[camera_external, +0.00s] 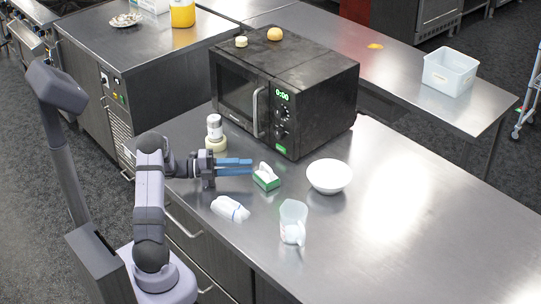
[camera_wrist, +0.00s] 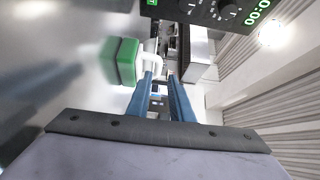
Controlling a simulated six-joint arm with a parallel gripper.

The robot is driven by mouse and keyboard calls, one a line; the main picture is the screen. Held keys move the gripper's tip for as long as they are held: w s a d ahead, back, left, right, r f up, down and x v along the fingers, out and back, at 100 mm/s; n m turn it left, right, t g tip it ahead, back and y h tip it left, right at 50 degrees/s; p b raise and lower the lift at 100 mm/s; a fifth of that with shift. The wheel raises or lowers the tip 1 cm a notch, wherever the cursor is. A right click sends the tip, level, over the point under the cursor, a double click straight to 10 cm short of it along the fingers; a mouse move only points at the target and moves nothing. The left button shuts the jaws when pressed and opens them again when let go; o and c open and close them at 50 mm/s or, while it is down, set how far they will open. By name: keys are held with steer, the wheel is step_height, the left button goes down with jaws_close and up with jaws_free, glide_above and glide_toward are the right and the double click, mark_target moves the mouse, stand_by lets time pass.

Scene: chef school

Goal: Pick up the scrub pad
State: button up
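The scrub pad is a green block with a white handle on top. It sits on the steel counter near the middle in the external view (camera_external: 266,179), and it shows at the upper left in the wrist view (camera_wrist: 122,62). My gripper (camera_external: 251,166) has blue fingers pointing level toward the pad from the left, low over the counter. In the wrist view the fingertips (camera_wrist: 160,76) are apart, with nothing clearly held between them. The white handle is just beyond the tips, close to the left finger. I cannot tell whether they touch.
A black microwave (camera_external: 300,75) stands behind the pad. A white bowl (camera_external: 329,177) is to the right, and a clear jug (camera_external: 293,222) and a white wrapped item (camera_external: 230,208) are in front. A jar (camera_external: 214,130) stands behind my gripper. The counter's right side is clear.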

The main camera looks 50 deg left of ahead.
mark_target(265, 166)
steer(key=p+x, duration=0.2)
steer(key=x, duration=0.3)
steer(key=shift+w+d+r, duration=0.1)
steer(key=shift+w+d, duration=0.1)
steer(key=shift+f+p+x, duration=0.15)
steer(key=shift+p+x, duration=0.5)
steer(key=shift+x, duration=0.95)
steer(key=shift+f+p+x, duration=0.1)
steer(key=shift+p+x, duration=0.55)
steer(key=shift+x, duration=0.95)
steer(key=shift+w+a, duration=0.1)
steer(key=shift+c, duration=0.7)
jaws_close()
